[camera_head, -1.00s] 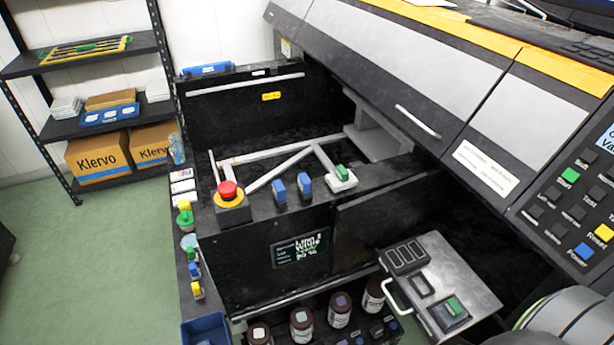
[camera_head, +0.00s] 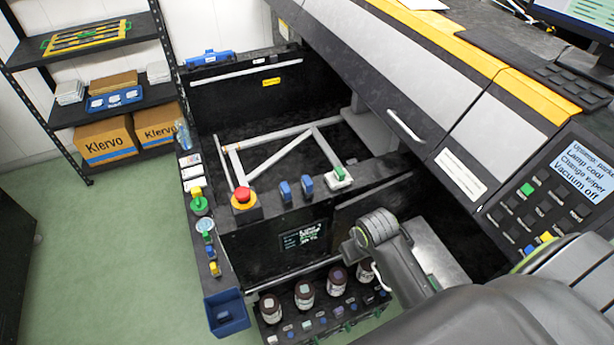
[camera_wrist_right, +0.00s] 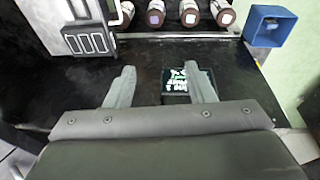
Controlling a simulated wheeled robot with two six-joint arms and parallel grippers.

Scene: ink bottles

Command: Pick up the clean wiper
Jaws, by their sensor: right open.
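My right arm reaches in from the right in the head view, and its end (camera_head: 362,240) is in front of the printer's black front panel. In the right wrist view my right gripper (camera_wrist_right: 161,86) is open and empty, its two fingers apart above the dark panel. I cannot tell for sure which thing is the clean wiper. A green-topped piece on a white base (camera_head: 339,177) sits on the panel's top edge, with two blue clips (camera_head: 296,188) beside it. A green and yellow piece (camera_head: 199,201) stands on the narrow left ledge. My left gripper is not in view.
A red emergency button (camera_head: 243,195) stands at the panel's left corner. Several dark bottles (camera_head: 304,292) stand in the rack below, beside a blue bin (camera_head: 227,312). The control screen (camera_head: 586,171) reads "Lamp cool" and "Vacuum off". Green floor is clear at left.

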